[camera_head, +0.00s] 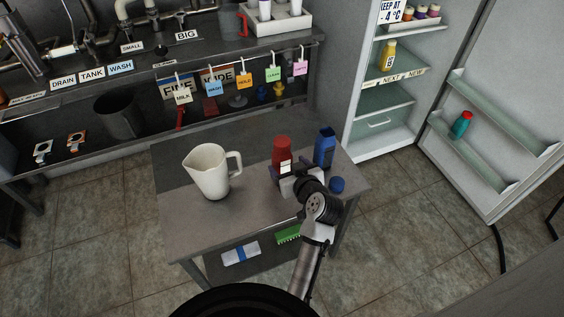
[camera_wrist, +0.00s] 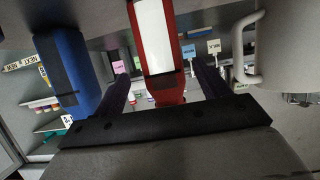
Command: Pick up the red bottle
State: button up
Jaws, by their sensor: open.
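The red bottle (camera_head: 281,145) stands upright on the small grey table (camera_head: 185,225), with a white label on its side. My gripper (camera_head: 292,176) is at its near side, low over the table. In the wrist view, which looks upside down, the red bottle (camera_wrist: 179,50) shows between the two dark fingers of my gripper (camera_wrist: 162,72). The fingers are apart, with visible space beside the bottle. I cannot tell how far they reach around it. The bottle's lower part is hidden by my gripper in the head view.
A blue bottle (camera_head: 325,148) stands close right of the red one, with a blue cap (camera_head: 337,185) in front. A white jug (camera_head: 208,172) stands to the left. Behind is a sink bench (camera_head: 130,65) with hanging tags. An open fridge (camera_head: 385,95) stands at the right.

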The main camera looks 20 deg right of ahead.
jog(key=x, duration=0.2)
jog(key=p+x, duration=0.1)
jog(key=x, duration=0.2)
jog(key=shift+a+f, duration=0.2)
jog(key=shift+f, duration=0.1)
jog(key=c, duration=1.2)
